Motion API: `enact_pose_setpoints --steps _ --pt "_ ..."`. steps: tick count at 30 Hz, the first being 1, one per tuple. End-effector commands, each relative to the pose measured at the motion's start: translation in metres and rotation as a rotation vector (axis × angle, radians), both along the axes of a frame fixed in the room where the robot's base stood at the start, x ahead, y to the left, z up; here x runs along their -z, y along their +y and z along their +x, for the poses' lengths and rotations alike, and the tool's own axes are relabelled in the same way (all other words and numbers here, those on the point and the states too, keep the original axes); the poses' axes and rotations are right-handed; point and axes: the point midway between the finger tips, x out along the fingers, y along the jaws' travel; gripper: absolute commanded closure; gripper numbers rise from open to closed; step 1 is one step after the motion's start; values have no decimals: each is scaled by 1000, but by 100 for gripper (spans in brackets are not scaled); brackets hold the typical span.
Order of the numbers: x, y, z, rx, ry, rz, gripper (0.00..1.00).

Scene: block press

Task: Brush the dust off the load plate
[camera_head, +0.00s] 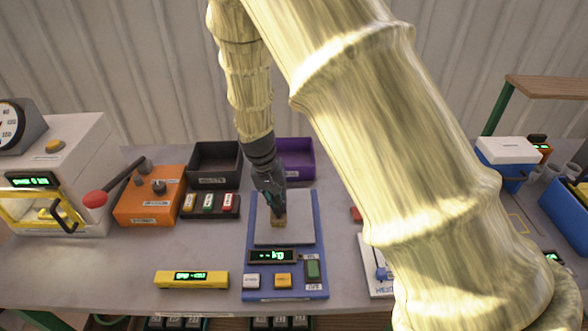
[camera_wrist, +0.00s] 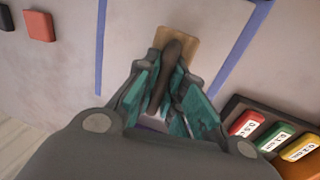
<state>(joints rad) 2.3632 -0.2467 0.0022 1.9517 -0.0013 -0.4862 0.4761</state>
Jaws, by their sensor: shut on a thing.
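The load plate (camera_head: 301,232) is a pale grey square on top of a blue scale (camera_head: 287,294) in the middle of the bench. It also shows in the wrist view (camera_wrist: 128,50) between two blue edges. My gripper (camera_head: 276,211) is above the plate, pointing down. In the wrist view my gripper (camera_wrist: 168,72) is shut on the dark brown handle of a brush (camera_wrist: 173,50). The brush's tan head (camera_head: 279,222) is over the middle of the plate; I cannot tell whether it touches. No dust can be made out clearly on the plate.
Left of the scale are an orange lever box (camera_head: 150,207), a rack of coloured blocks (camera_head: 209,206) and a white press (camera_head: 80,165). A black bin (camera_head: 215,160) and a purple bin (camera_head: 296,156) stand behind. A yellow gauge (camera_head: 191,280) lies in front.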

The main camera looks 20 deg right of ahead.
Motion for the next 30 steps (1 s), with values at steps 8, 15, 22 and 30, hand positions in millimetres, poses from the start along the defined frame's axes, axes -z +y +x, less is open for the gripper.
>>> enact_pose_setpoints --steps 8,15,22,30 --pt "-2 -20 -1 -6 0 0 100" --pt "-19 -29 0 -11 -3 0 100" --pt "-43 -32 -3 -5 0 0 100" --pt "-67 -33 -2 -5 -1 0 100"
